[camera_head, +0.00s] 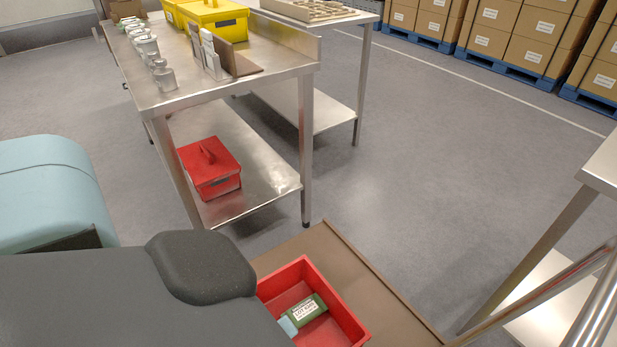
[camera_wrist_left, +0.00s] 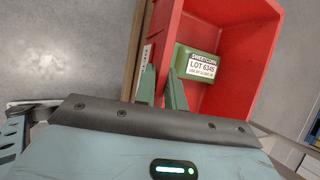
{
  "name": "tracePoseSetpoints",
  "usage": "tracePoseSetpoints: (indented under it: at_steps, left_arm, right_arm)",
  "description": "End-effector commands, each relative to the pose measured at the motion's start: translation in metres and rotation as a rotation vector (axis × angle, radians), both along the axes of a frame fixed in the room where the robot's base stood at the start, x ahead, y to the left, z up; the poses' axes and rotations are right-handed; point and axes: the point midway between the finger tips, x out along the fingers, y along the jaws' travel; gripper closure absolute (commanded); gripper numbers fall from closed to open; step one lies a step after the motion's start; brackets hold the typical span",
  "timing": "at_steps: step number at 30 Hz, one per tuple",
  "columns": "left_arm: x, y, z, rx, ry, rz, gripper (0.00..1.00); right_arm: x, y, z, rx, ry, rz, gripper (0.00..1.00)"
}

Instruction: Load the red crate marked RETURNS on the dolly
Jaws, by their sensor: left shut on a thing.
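The red crate (camera_head: 337,286) is an open box at the bottom of the head view, over the brown deck of the dolly (camera_head: 377,279). Whether it rests on the deck or is just above is unclear. A green packet with a white lot label (camera_head: 308,308) lies inside; the left wrist view also shows it (camera_wrist_left: 197,65). My left gripper (camera_wrist_left: 162,86) has one finger on each side of the crate's near wall and is shut on it. My right gripper is not in view.
A steel table (camera_head: 181,95) holds several metal weights and a yellow box (camera_head: 213,20). A lidded red box (camera_head: 209,168) sits on its lower shelf. A steel frame with rails (camera_head: 587,250) stands at right. Cartons on blue pallets line the back. Floor between is clear.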

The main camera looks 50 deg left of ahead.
Motion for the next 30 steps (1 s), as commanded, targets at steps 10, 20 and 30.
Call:
tracePoseSetpoints:
  at_steps: [10,20,30]
  left_arm:
    - [0.075,0.017,-0.007,0.001,-0.006,0.003,1.0]
    - [0.112,0.026,-0.01,-0.001,-0.003,0.002,1.0]
    - [0.112,0.026,-0.023,0.0,-0.001,0.002,1.0]
  right_arm:
    - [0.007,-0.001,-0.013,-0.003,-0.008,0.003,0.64]
    - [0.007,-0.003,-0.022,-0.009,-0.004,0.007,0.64]
    - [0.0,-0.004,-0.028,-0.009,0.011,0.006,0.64]
